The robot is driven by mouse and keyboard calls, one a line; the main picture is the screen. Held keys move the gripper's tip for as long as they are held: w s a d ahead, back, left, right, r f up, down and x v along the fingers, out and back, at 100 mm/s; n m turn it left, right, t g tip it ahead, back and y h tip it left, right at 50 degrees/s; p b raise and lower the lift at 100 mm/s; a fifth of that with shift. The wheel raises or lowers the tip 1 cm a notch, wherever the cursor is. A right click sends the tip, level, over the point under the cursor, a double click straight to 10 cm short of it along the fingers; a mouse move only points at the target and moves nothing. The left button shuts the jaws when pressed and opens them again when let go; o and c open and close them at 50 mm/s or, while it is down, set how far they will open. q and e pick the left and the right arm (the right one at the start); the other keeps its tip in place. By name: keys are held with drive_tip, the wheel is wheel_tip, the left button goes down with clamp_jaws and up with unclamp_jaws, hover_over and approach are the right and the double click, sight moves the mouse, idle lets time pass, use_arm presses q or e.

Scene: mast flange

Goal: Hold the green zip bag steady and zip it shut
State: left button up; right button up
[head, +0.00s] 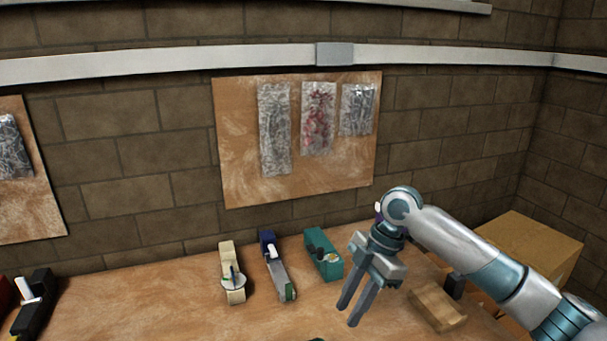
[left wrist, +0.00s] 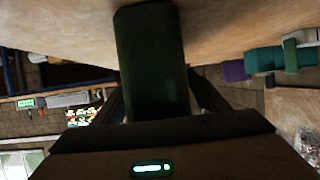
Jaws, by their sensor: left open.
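In the left wrist view, a dark green rounded shape (left wrist: 150,60) stands between the fingers of my left gripper (left wrist: 160,100). It may be the green zip bag, but no zip or slider shows. My left gripper is open around it; I cannot tell whether the fingers touch it. In the head view, only a tiny dark green edge (head: 316,339) shows at the bottom border. My right gripper (head: 349,313) hangs over the right side of the bench, fingers pointing down, with a gap between them and nothing held.
Cream (head: 230,275), navy (head: 277,267) and teal (head: 323,255) items lie on the wooden bench (head: 150,305). A wooden block (head: 437,307) lies right of my right gripper. A board (head: 240,180) with clear bags hangs on the wall.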

use_arm(q)
drive_tip(key=shift+v, duration=3.75)
